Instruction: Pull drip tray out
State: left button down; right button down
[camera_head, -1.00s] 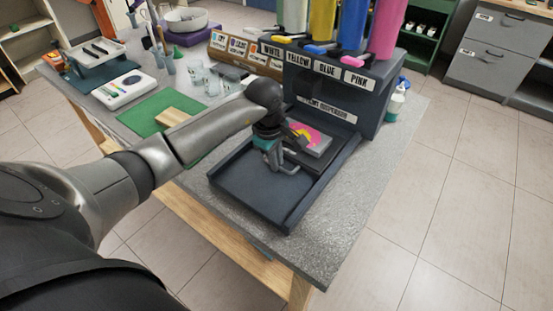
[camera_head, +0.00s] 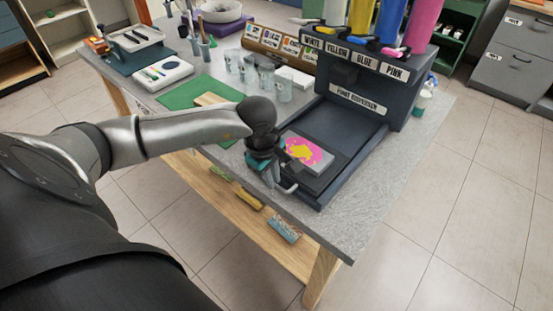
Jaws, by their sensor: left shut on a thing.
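The dark drip tray (camera_head: 318,178) sits in the low-rimmed base (camera_head: 345,137) of the paint dispenser (camera_head: 350,105). It lies near the base's front end, and dark base floor shows behind it. A grey slab with pink and yellow paint (camera_head: 304,152) rests on the tray. My left gripper (camera_head: 282,185) reaches down at the tray's front edge and is shut on its metal handle (camera_head: 291,189). The gripper and wrist partly hide the near left part of the tray and base. My right gripper is out of view.
Clear cups (camera_head: 265,72), a green mat (camera_head: 197,92) with a wooden block (camera_head: 210,99) and a white device (camera_head: 163,73) stand left of the dispenser. Floor to the right is clear.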

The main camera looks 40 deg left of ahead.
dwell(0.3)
pick_arm(q)
jog(key=c, duration=0.9)
grip_release()
jog(key=s+r, duration=0.1)
jog(key=r, duration=0.4)
jog(key=s+r+p, duration=0.1)
jog(key=r, duration=0.9)
jog(key=shift+s+a+p, duration=0.1)
jog(key=shift+s+p, duration=0.3)
